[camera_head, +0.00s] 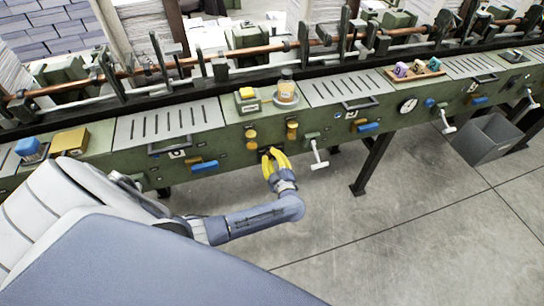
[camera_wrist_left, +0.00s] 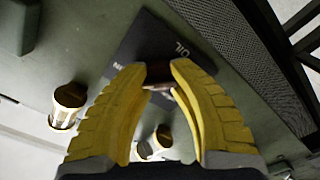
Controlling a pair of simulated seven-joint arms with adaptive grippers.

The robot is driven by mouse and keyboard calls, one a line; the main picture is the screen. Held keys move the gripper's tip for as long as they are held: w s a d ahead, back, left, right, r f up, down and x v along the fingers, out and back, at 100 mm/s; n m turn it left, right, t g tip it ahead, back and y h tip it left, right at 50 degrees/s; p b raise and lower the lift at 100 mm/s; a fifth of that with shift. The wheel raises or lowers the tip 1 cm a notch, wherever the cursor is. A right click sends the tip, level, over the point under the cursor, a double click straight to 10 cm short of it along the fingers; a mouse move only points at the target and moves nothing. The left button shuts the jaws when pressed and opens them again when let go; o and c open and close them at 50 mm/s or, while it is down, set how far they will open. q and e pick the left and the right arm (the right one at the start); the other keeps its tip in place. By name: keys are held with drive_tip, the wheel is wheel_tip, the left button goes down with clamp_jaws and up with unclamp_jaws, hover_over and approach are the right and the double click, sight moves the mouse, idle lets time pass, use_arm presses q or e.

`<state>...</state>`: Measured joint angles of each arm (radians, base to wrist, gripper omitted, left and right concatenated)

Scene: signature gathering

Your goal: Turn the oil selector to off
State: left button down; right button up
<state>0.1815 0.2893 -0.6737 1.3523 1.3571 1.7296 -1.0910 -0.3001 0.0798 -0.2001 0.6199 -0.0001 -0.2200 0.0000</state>
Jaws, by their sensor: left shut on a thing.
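My left gripper (camera_head: 275,157) reaches the front of the green machine (camera_head: 232,138) with its yellow fingers. In the left wrist view its fingertips (camera_wrist_left: 158,70) are closed on a small dark brown piece, the oil selector (camera_wrist_left: 158,72). The selector sits at a dark plate (camera_wrist_left: 148,38) with the letters "OIL" in white. The fingers cover part of the plate, so the off mark cannot be read. In the head view the selector is mostly hidden by the fingers. My right gripper is not in view.
Two brass knobs (camera_head: 251,134) (camera_head: 292,130) are on the panel above the gripper. A blue handle (camera_head: 204,166) is to the left and a pale T-handle (camera_head: 317,154) close to the right. A grey bin (camera_head: 490,139) stands on the floor at right. The floor in front is clear.

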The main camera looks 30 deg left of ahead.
use_arm(q)
drive_tip(key=n, duration=0.5)
drive_tip(key=shift+a, duration=0.15)
drive_tip(key=shift+n, duration=1.9)
drive_tip(key=shift+s+a, duration=0.1)
drive_tip(key=c, duration=0.9)
unclamp_jaws()
drive_tip(key=shift+c, duration=0.2)
